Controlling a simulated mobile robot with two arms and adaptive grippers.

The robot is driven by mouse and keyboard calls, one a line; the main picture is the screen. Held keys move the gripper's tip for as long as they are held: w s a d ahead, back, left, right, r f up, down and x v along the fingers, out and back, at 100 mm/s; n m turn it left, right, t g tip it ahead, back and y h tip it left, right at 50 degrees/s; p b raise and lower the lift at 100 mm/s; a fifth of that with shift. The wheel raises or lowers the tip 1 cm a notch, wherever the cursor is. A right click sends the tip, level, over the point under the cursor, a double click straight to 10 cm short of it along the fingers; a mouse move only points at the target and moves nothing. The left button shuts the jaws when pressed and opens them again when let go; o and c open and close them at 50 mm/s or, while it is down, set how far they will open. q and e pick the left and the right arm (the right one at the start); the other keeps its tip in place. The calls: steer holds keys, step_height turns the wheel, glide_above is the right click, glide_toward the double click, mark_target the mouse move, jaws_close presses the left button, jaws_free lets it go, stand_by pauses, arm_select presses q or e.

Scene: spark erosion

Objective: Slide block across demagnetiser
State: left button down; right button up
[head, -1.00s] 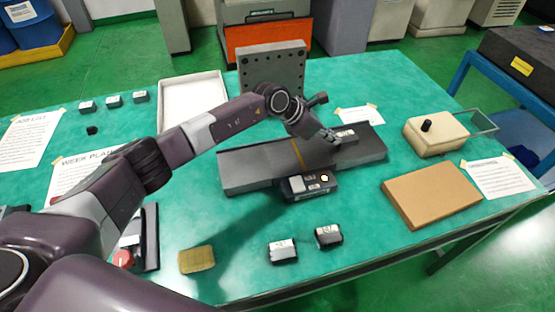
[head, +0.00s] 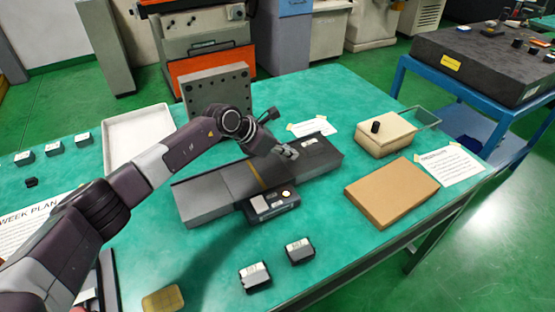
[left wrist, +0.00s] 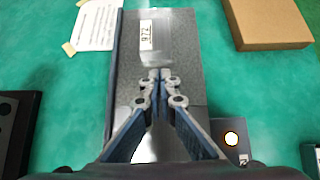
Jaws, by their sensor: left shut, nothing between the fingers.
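The demagnetiser is a long dark grey plate (head: 215,192) with a yellow line across its middle. A control box (head: 272,204) with a lit button sits at its near side. A dark grey block (head: 316,146) with a white label lies on the plate's right part; the left wrist view shows it (left wrist: 155,45) with the label reading 972. My left gripper (head: 292,152) is shut and empty, low over the plate just left of the block. In the left wrist view its fingertips (left wrist: 160,76) are together at the block's near edge; I cannot tell whether they touch it. My right gripper is out of view.
Two labelled blocks (head: 255,277) (head: 299,250) stand at the front. A brown board (head: 391,193) and a cream box (head: 385,135) lie to the right. A white tray (head: 107,150) and an upright drilled plate (head: 215,88) are behind. The green table between them is clear.

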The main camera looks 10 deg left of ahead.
arm_select(q)
steer(key=v, duration=0.6)
steer(key=shift+s+a+b, duration=0.3)
steer(key=shift+s+b, duration=0.05)
steer(key=shift+s, duration=0.15)
steer(key=v, duration=0.4)
steer(key=shift+w+a+r+b, duration=0.1)
steer(key=shift+w+r+b, duration=0.05)
steer(key=shift+r+b, duration=0.2)
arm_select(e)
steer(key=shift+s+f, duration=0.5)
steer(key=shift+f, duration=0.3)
